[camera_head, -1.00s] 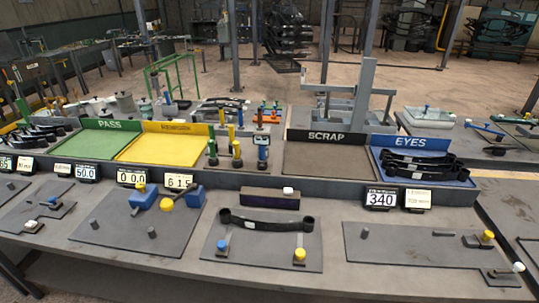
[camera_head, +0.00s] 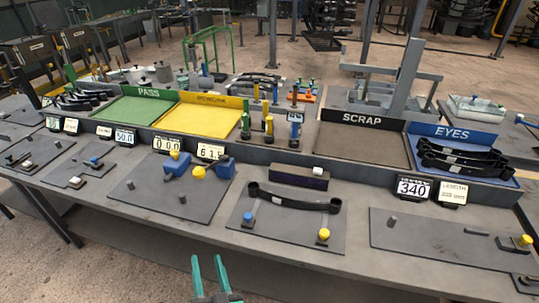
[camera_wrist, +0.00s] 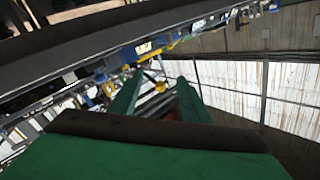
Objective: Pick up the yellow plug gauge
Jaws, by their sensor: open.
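A group of upright plug gauges stands on the bench between the yellow tray and the SCRAP tray. The yellow plug gauge (camera_head: 269,128) appears to be the middle one of the front row, with a green one (camera_head: 245,125) to its left and a blue one (camera_head: 294,129) to its right. My gripper (camera_head: 207,262) is open and empty at the bottom of the head view, in front of the bench edge and well short of the gauges. In the wrist view its green fingers (camera_wrist: 158,82) are spread, with small yellow parts beyond them that I cannot identify.
A grey plate with a black leaf spring (camera_head: 293,201) and a fixture plate with blue blocks (camera_head: 168,196) lie nearer the bench front. Small displays (camera_head: 210,151) stand before the trays. The yellow tray (camera_head: 205,119) is empty; the EYES tray (camera_head: 497,172) holds black springs.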

